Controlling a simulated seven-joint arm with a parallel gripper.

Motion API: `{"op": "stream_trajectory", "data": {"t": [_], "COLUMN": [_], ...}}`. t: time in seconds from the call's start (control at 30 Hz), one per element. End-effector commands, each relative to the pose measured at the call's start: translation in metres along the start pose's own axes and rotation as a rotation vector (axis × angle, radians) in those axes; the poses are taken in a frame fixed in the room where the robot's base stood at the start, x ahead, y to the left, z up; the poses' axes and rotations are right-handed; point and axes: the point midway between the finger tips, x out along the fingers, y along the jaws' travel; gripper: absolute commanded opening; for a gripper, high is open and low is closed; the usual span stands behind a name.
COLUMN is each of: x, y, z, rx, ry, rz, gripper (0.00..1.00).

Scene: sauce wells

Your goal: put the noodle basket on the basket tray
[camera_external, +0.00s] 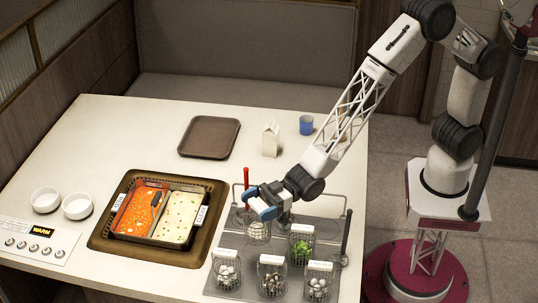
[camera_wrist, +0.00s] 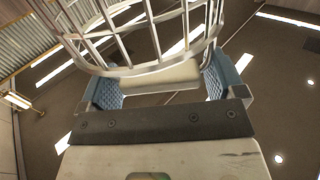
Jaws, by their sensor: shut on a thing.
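My gripper (camera_external: 265,206), with blue fingers, is low over the left back part of the grey rack at the right of the table. In the wrist view my gripper (camera_wrist: 163,88) is shut on the pale tab or handle of a wire basket (camera_wrist: 150,35), seemingly the noodle basket. In the external view this wire basket (camera_external: 258,234) hangs upright just below the fingers; its contents are unclear, and I cannot tell whether it touches the rack. An empty brown tray (camera_external: 209,137), seemingly the basket tray, lies at the back of the table.
Several labelled baskets stand on the grey rack (camera_external: 233,243), one with greens (camera_external: 301,248). A red-handled tool (camera_external: 246,180) stands beside my gripper. Sauce wells (camera_external: 158,215), a white carton (camera_external: 270,139), a blue cup (camera_external: 306,125) and white bowls (camera_external: 77,206) are around. The back left table is clear.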

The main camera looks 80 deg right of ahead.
Motion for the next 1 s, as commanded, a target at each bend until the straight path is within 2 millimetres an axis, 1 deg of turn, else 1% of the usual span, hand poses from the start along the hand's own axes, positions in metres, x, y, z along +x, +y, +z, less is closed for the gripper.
{"op": "stream_trajectory", "data": {"t": [0.03,0.1,0.2,0.3,0.67,1.0], "x": [0.0,0.0,0.001,0.001,0.0,0.0], "y": [0.0,0.0,0.0,0.0,0.0,0.0], "z": [0.009,0.018,0.025,0.029,0.032,0.064], "rx": [0.0,0.0,0.0,-0.001,-0.001,-0.001], "ry": [-0.001,-0.002,0.001,0.002,0.0,-0.001], "rz": [0.0,0.0,0.0,0.0,0.0,0.0], "gripper": [0.39,0.39,0.39,0.39,0.39,0.39]}}
